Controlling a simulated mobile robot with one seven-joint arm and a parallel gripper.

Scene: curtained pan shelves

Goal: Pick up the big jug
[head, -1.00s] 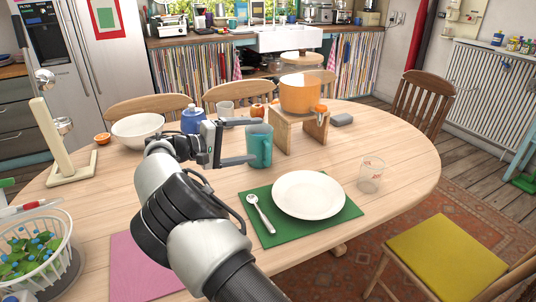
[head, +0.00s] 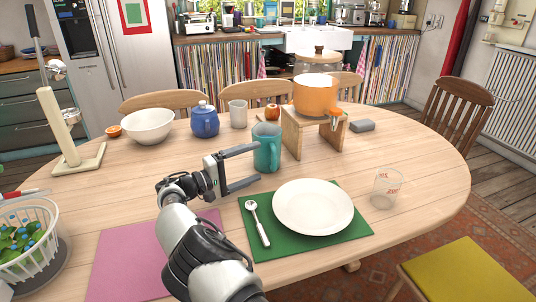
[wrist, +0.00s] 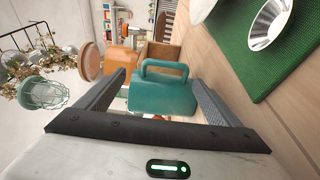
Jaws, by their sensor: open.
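The big jug is teal with a loop handle; in the head view the jug (head: 267,148) stands upright on the wooden table. My gripper (head: 258,163) is open, with its two fingers pointing right at the jug's left side. In the wrist view the jug (wrist: 163,97) shows between the two spread fingers of my gripper (wrist: 160,80), its handle toward the top of the picture. I cannot tell whether either finger touches the jug.
An orange pot (head: 315,95) on a wooden stand (head: 292,138) is just right of the jug. A white plate (head: 312,205) and spoon (head: 258,224) lie in front on a green mat (head: 352,236). A blue teapot (head: 204,121) and pale cup (head: 238,114) stand behind left. A glass (head: 387,188) stands right.

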